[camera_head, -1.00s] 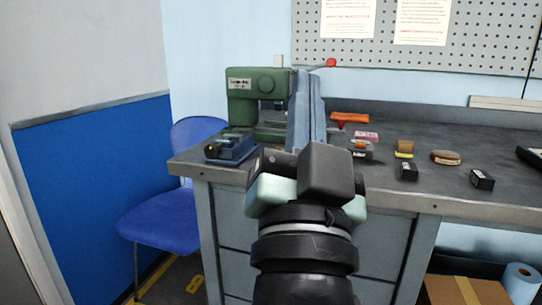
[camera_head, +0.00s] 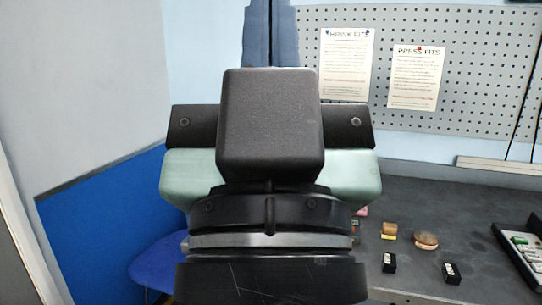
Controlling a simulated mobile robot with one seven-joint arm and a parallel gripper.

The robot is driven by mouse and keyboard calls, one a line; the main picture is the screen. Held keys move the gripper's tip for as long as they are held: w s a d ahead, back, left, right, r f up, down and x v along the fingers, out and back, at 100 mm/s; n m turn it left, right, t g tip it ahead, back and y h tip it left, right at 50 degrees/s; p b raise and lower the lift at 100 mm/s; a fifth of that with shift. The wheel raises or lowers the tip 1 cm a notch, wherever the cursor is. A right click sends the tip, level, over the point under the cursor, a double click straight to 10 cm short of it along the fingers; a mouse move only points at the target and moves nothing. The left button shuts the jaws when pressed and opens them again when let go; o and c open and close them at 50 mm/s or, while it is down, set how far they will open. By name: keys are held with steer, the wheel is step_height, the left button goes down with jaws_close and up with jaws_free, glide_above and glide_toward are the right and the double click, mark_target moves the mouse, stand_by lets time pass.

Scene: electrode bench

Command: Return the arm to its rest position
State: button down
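My arm stands raised in the middle of the head view, with its dark wrist block and pale green housing close to the camera. My gripper (camera_head: 270,34) is at the top edge, pointing up, and shows as two blue-grey fingers side by side. The gripper is well above the bench (camera_head: 455,215), in front of the wall.
Small items lie on the bench: a tan block (camera_head: 389,229), a round brown-topped piece (camera_head: 426,240) and two black blocks (camera_head: 389,263) (camera_head: 452,273). A device with buttons (camera_head: 522,252) is at the right edge. A pegboard (camera_head: 465,60) hangs behind. A blue chair (camera_head: 160,262) is lower left.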

step_height(320, 180, up, 13)
steer(key=p, duration=1.1)
steer(key=shift+r, duration=0.15)
